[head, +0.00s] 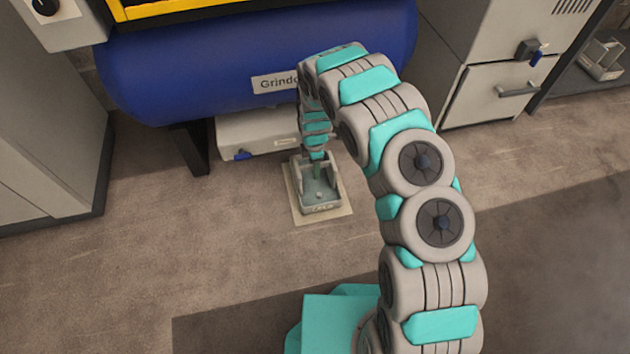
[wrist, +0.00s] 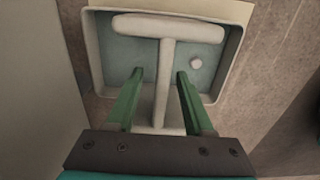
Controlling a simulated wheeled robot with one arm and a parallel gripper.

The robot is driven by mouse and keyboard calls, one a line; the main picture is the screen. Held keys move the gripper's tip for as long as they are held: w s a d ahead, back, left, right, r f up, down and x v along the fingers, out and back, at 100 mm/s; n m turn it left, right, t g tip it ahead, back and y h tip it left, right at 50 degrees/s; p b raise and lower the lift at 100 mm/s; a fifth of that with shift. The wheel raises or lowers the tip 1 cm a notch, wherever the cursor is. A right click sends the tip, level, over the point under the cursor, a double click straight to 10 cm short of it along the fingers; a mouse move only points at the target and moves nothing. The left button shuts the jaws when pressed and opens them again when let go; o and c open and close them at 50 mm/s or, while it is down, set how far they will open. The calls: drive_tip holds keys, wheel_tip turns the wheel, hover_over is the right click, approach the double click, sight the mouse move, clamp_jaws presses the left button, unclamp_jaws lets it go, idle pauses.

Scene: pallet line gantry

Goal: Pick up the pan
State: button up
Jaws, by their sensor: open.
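The pan (head: 321,209) is a small grey-white open tray with a raised T-shaped handle, on a pale square mat (head: 301,217) on the floor. In the wrist view the pan (wrist: 92,52) fills the upper middle, and its handle (wrist: 166,27) crosses above a blue-grey inside. A small round white thing (wrist: 196,62) lies inside it. My gripper (wrist: 160,74) is open, with one green finger on each side of the handle's stem. I cannot tell whether either finger touches the stem. In the head view my gripper reaches down over the pan, its fingertips hard to make out.
A large blue tank (head: 220,65) on dark legs stands just behind the pan, with a white box (head: 258,132) under it. Grey cabinets stand at the left (head: 45,120) and right (head: 495,95). A small bin (head: 602,60) is at the far right. The floor in front is clear.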

sight(315, 185)
wheel_tip(315, 185, down, 3)
drive_tip(key=shift+s+d+f, duration=0.1)
drive_tip(key=shift+f, duration=0.05)
clamp_jaws()
idle(0.4)
